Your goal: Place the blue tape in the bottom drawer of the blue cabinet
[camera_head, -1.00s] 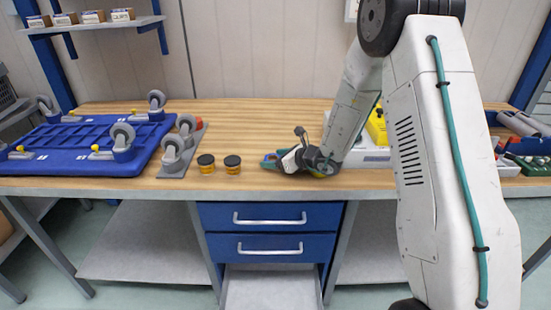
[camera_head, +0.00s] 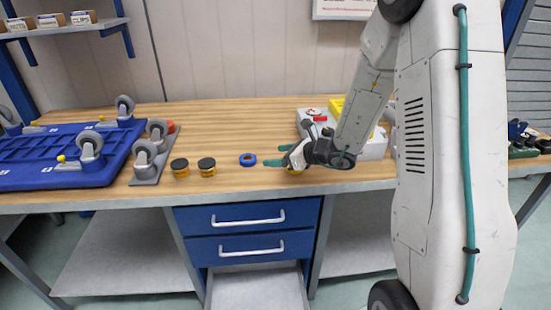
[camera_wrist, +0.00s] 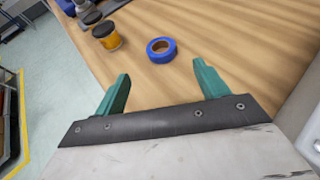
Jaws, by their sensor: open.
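The blue tape (camera_head: 248,160) is a roll lying flat on the wooden workbench, and it also shows in the wrist view (camera_wrist: 161,50). My gripper (camera_head: 275,156) is open and empty just right of the tape. In the wrist view the tape lies beyond the gap between my two teal fingertips (camera_wrist: 161,70), apart from both. The blue cabinet (camera_head: 184,222) is under the bench. Its two upper drawers, with white handles, are shut. Below them a light grey surface (camera_head: 258,287) juts forward. It looks like the pulled-out bottom drawer, empty where visible, and the frame cuts off its front.
Two jars with black lids (camera_head: 207,167) stand left of the tape. A blue wheeled dolly (camera_head: 60,160) lies upside down at the left, with a grey caster plate (camera_head: 150,160) beside it. A light grey bin (camera_head: 375,148) stands behind my wrist. Bench behind the tape is clear.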

